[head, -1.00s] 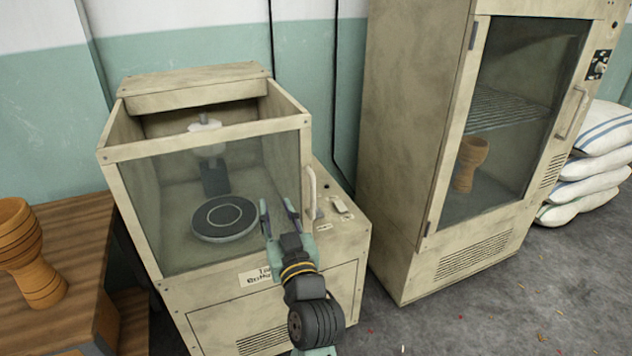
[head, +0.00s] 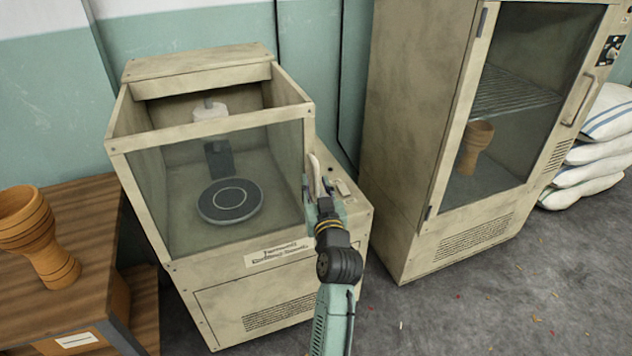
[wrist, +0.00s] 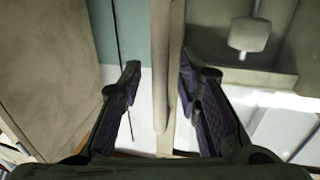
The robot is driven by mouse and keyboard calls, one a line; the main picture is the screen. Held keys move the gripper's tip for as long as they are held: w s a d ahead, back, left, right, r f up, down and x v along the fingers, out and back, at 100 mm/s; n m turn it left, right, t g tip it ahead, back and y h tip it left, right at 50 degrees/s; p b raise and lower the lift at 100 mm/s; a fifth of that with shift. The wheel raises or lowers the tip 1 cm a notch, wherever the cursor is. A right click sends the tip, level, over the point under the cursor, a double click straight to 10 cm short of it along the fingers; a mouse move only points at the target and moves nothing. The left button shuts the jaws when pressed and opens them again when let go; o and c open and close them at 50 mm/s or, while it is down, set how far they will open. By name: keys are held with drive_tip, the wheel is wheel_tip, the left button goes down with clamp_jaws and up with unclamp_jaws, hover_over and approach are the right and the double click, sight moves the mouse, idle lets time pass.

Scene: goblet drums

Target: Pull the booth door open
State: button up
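The booth (head: 215,290) is a beige box with a clear glass front door (head: 180,200); the door looks closed. A pale upright handle (head: 315,172) stands at the door's right edge. My gripper (head: 321,193) is at the lower part of this handle, partly covering it. In the wrist view my gripper (wrist: 160,75) has its two fingers apart, with a beige upright bar (wrist: 160,60) between them, nearer the right finger. The bar looks like the handle in front of the booth's edge. I cannot tell whether either finger touches it.
Inside the booth is a dark round turntable (head: 230,201). A tall beige cabinet (head: 410,150) with a goblet drum (head: 475,147) inside stands close on the right. A wooden table (head: 95,215) with another drum (head: 40,235) is at the left.

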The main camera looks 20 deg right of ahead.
drive_tip(key=shift+w, duration=0.2)
clamp_jaws()
idle(0.3)
idle(0.5)
